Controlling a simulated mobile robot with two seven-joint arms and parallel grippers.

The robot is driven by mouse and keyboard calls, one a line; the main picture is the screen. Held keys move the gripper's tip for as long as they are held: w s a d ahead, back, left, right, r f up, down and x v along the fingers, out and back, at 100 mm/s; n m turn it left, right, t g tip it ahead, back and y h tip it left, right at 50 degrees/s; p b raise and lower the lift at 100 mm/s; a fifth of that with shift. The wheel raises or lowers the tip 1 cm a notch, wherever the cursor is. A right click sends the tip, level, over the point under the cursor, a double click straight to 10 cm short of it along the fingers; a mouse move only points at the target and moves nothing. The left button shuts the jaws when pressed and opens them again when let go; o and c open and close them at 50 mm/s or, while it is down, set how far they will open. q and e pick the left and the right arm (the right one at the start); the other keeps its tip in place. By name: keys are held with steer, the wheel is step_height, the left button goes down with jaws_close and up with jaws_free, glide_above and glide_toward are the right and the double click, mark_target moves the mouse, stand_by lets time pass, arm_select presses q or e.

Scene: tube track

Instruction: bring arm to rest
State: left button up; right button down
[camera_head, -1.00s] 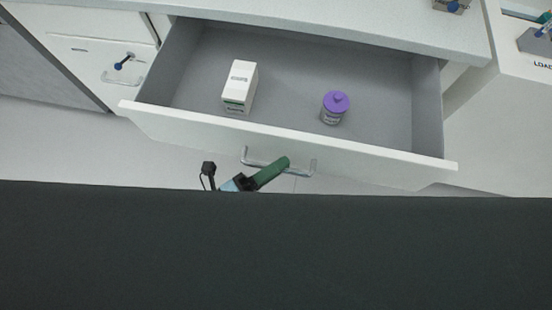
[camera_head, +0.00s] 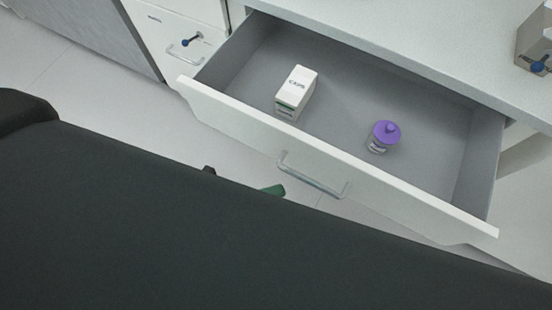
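My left gripper (camera_head: 273,190) shows only as a small green tip just below the drawer handle (camera_head: 313,176), with a black part of it further left. My own dark body hides the rest, so its fingers cannot be judged. The green tip appears apart from the handle. The drawer (camera_head: 330,172) is pulled open. My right gripper is not in view.
In the drawer stand a white box (camera_head: 296,92) and a purple-lidded jar (camera_head: 383,137), apart from each other. A pale counter (camera_head: 420,50) lies above. A closed cabinet door with a handle (camera_head: 185,54) is at upper left. Pale floor (camera_head: 120,110) is free at left.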

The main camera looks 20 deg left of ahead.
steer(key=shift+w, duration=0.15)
